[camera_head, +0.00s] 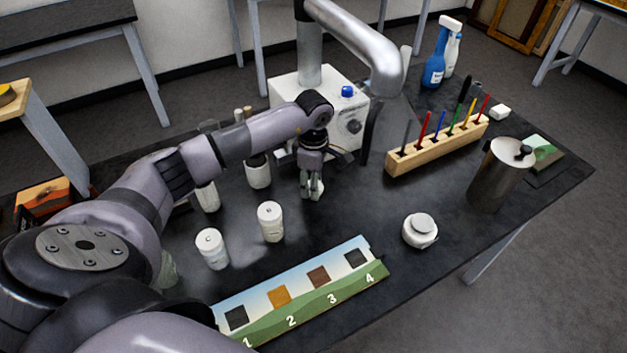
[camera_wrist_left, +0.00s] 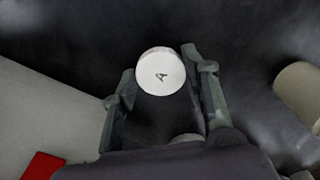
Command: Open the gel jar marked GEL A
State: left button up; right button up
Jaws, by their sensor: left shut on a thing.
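My left gripper (camera_head: 312,190) points down over the dark table in front of the white box. In the left wrist view, a round white lid marked A (camera_wrist_left: 160,72) sits between its two fingertips (camera_wrist_left: 165,85), and the gripper is shut on it. In the head view the fingers mostly hide what they hold, so I cannot tell whether a jar body is under the lid. My right gripper is not in view.
White bottles (camera_head: 271,222) and (camera_head: 212,249) stand left of the gripper. A numbered swatch board (camera_head: 300,297) lies in front. A squat white jar (camera_head: 420,232), a metal canister (camera_head: 492,178) and a wooden tool rack (camera_head: 437,148) are right. A white box (camera_head: 290,93) stands behind.

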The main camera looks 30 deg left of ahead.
pick_arm(q)
jog(key=shift+f, duration=0.15)
jog(key=o, duration=1.3)
notch_tip(320, 180, up, 7)
jog(key=shift+r+b, duration=0.1)
jog(key=shift+b, duration=0.8)
jog(key=shift+r, duration=0.3)
jog(key=shift+s, duration=0.1)
